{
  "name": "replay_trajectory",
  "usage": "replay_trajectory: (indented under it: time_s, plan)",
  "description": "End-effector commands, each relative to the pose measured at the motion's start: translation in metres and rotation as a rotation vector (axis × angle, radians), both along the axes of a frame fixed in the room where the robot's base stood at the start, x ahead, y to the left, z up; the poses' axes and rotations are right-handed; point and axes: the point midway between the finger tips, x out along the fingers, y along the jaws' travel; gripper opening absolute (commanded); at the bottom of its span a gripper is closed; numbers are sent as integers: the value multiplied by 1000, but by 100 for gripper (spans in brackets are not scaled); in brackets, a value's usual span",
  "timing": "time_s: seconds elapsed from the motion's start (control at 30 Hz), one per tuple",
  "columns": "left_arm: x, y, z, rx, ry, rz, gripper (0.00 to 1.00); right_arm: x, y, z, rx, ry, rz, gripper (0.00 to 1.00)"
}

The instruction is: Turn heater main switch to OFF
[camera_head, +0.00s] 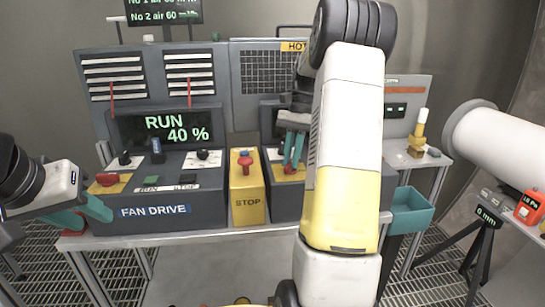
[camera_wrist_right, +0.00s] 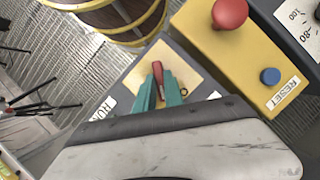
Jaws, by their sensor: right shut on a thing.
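The heater main switch (camera_wrist_right: 158,70) is a red lever on a yellow plate (camera_wrist_right: 178,60), seen in the right wrist view. A "0"-like mark is just right of my fingers; a label at the plate's left is partly covered. My right gripper (camera_wrist_right: 159,93) has its teal fingers shut on the red lever. In the head view my right gripper (camera_head: 293,150) reaches down to the yellow plate (camera_head: 288,173) on the console right of the STOP box, and my arm hides much of that console. My left gripper (camera_head: 82,212) is open and empty by the fan drive console's left side.
The fan drive console (camera_head: 155,211) has knobs, levers and a screen reading RUN 40 %. The yellow STOP box (camera_head: 247,203) has a red button and, in the wrist view, a blue RESET button (camera_wrist_right: 270,76) close to my right gripper. A teal bin (camera_head: 412,212) hangs at the right.

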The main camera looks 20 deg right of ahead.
Motion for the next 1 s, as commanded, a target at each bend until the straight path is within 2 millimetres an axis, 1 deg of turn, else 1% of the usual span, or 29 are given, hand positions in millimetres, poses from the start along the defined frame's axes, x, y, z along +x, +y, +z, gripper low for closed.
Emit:
replay_trajectory:
  time_s: [0.2, 0.5, 0.7, 1.0]
  plan:
    - [0, 0, 0, 0, 0, 0, 36, 2, 1, 1, -3, -4, 204, 0]
    - [0, 0, 0, 0, 0, 0, 36, 3, 2, 1, -2, -5, 442, 0]
    - [0, 0, 0, 0, 0, 0, 36, 3, 3, 1, -3, -5, 548, 0]
    - [0, 0, 0, 0, 0, 0, 36, 3, 3, 1, -3, -6, 621, 0]
